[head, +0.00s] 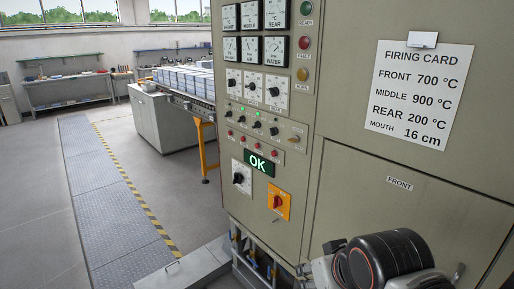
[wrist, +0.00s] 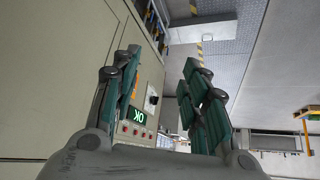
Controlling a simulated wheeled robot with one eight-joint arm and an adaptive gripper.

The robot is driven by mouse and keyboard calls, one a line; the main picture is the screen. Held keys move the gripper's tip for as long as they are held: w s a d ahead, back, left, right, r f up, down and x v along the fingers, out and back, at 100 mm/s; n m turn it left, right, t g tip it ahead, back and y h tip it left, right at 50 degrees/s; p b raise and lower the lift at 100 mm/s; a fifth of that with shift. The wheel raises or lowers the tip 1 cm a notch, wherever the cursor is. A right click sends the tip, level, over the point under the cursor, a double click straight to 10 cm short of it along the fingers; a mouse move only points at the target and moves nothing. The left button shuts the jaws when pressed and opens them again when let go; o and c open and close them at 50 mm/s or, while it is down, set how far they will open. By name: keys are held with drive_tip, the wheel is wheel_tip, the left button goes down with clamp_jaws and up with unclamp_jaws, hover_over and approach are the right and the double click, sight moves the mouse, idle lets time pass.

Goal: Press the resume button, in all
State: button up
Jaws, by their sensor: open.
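The control panel (head: 262,110) stands upright in the middle of the head view. A row of small red buttons (head: 258,146) sits above a green lit "OK" display (head: 260,164). Their labels are too small to read, so I cannot tell which is the resume button. In the wrist view the red buttons (wrist: 137,132) and the display (wrist: 137,116) show rotated, beyond the left finger. My gripper (wrist: 163,85) is open with nothing between its fingers and is apart from the panel. In the head view only part of my arm shows at bottom right.
A black knob (head: 239,178) and a red rotary switch on an orange plate (head: 278,203) sit low on the panel. Gauges (head: 252,15) and dials are above. A firing card (head: 419,95) hangs at right. Open floor (head: 40,220) and a metal walkway (head: 105,185) lie left.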

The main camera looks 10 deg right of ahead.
drive_tip(key=shift+w+a, duration=0.1)
drive_tip(key=shift+w, duration=0.1)
drive_tip(key=shift+c, duration=0.6)
